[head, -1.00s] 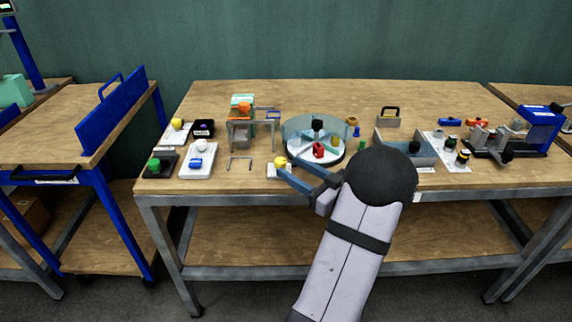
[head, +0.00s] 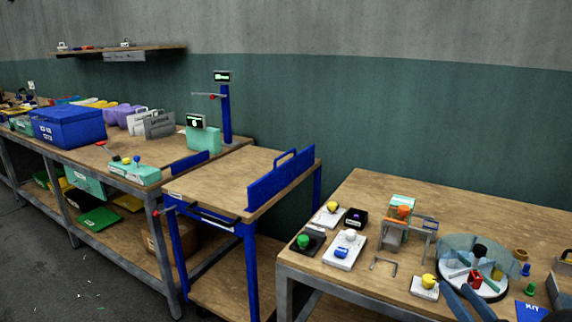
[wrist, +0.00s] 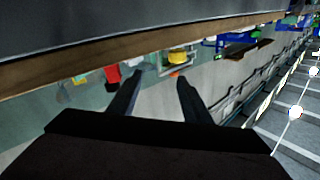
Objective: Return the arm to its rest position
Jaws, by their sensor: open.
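My gripper (head: 455,288) shows at the bottom right of the head view, its two dark blue fingers apart and nothing between them. Its fingertips appear beside a yellow knob on a small white block (head: 424,288) and in front of a round turntable (head: 486,280) with a clear guard. Most of my arm is out of the frame. In the wrist view my gripper (wrist: 160,77) is open, with a yellow object (wrist: 178,57) and a red object (wrist: 113,76) beyond the fingers. I cannot tell how high the gripper is.
The workbench (head: 330,262) holds a small press (head: 397,228), a green button (head: 303,241) and a white-knobbed block (head: 344,252). A blue-framed cart (head: 222,182) stands to its left. Farther left, a bench carries a blue box (head: 68,127) and a teal scale (head: 203,138).

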